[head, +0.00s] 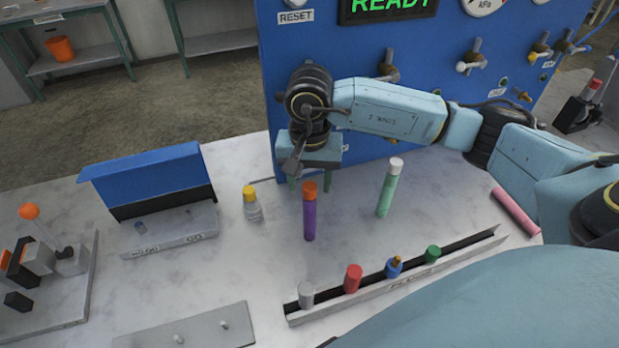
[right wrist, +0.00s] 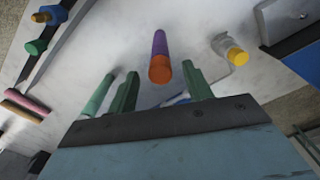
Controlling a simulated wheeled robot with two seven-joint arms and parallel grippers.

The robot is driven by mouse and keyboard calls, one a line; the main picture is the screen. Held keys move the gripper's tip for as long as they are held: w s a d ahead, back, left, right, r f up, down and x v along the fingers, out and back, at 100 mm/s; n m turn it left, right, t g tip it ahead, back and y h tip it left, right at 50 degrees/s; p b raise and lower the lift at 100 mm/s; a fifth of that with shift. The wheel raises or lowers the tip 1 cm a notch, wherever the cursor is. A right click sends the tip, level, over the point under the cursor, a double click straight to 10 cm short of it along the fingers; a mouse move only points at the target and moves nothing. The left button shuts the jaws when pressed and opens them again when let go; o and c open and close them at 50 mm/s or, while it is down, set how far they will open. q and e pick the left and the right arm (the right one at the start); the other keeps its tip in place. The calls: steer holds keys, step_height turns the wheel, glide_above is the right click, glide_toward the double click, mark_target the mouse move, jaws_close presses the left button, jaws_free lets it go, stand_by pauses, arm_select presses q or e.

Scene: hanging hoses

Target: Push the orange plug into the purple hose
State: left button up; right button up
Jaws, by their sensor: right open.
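The purple hose (head: 309,220) stands upright near the middle of the table, with the orange plug (head: 310,187) at its top end. How deep the plug sits in the hose cannot be told. My right gripper (head: 309,182) is above and behind the plug, its green fingers open and pointing down. In the right wrist view the orange plug (right wrist: 160,68) and purple hose (right wrist: 159,44) show between and beyond the two spread fingers of the right gripper (right wrist: 161,76). No grip on the plug is visible. My left gripper is not in view.
A pale green hose (head: 387,195) with a white cap stands to the right, a yellow-capped bottle (head: 251,204) to the left. A rail (head: 400,285) with several coloured plugs lies in front. A pink hose (head: 515,211) lies at right. The blue panel (head: 420,55) rises behind.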

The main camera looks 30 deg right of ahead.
mark_target(310, 186)
step_height(310, 186, up, 13)
steer(key=shift+r+b, duration=0.2)
steer(key=shift+b, duration=0.15)
stand_by(0.7)
